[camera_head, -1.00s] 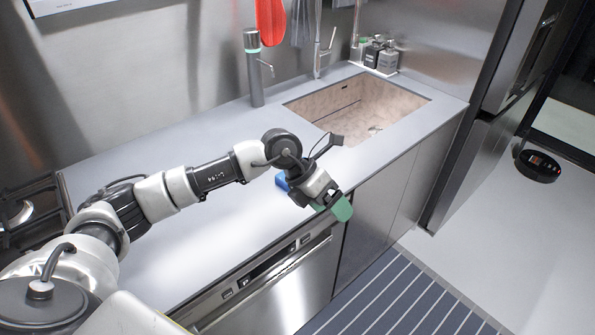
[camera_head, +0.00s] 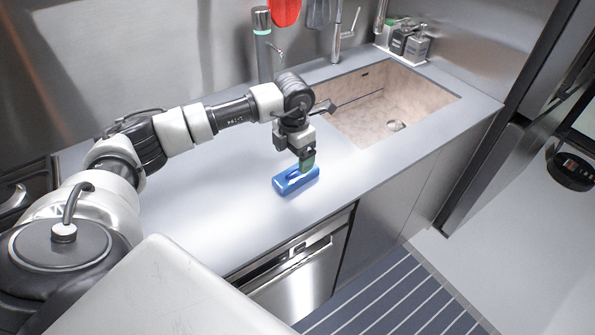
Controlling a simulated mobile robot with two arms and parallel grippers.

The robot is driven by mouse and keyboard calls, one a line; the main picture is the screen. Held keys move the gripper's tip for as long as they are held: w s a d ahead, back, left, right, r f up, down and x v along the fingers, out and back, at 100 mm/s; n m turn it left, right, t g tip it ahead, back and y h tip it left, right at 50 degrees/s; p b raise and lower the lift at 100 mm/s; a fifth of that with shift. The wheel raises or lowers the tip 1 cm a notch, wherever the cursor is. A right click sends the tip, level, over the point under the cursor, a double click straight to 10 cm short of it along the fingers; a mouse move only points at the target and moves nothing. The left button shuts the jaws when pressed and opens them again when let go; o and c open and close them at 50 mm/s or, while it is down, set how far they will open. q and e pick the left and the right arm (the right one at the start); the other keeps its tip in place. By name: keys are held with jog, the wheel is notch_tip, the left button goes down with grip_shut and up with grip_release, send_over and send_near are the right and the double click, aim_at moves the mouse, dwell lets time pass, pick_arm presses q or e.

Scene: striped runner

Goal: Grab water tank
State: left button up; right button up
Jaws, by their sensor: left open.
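The water tank appears to be the blue block-like object (camera_head: 290,182) with a recess in its top. It lies on the grey countertop (camera_head: 230,215), near the front edge and left of the sink. My left gripper (camera_head: 307,162) points down at the tank's right end, with its greenish fingertips over or beside it. The jaws are open. I cannot tell whether the fingertips touch the tank. My right gripper is out of view.
The sink (camera_head: 400,100) lies to the right, with a tap (camera_head: 345,35) behind it. A grey dispenser (camera_head: 263,45) stands behind my arm. Bottles (camera_head: 416,45) stand at the back right. The counter around the tank is clear. A striped runner (camera_head: 395,295) lies on the floor.

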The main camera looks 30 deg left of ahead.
aim_at(295, 169)
pick_arm(q)
jog(key=shift+f, duration=0.75)
notch_tip(295, 169, down, 4)
jog(key=shift+w+d+f+p, duration=0.15)
jog(key=shift+f+p, duration=0.1)
jog(key=shift+p, duration=0.9)
jog(key=shift+f, duration=0.35)
jog(key=shift+c, duration=1.4)
jog(key=c, duration=0.8)
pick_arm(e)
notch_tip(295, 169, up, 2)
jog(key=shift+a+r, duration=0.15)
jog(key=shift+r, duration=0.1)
pick_arm(q)
jog(key=shift+o, duration=0.2)
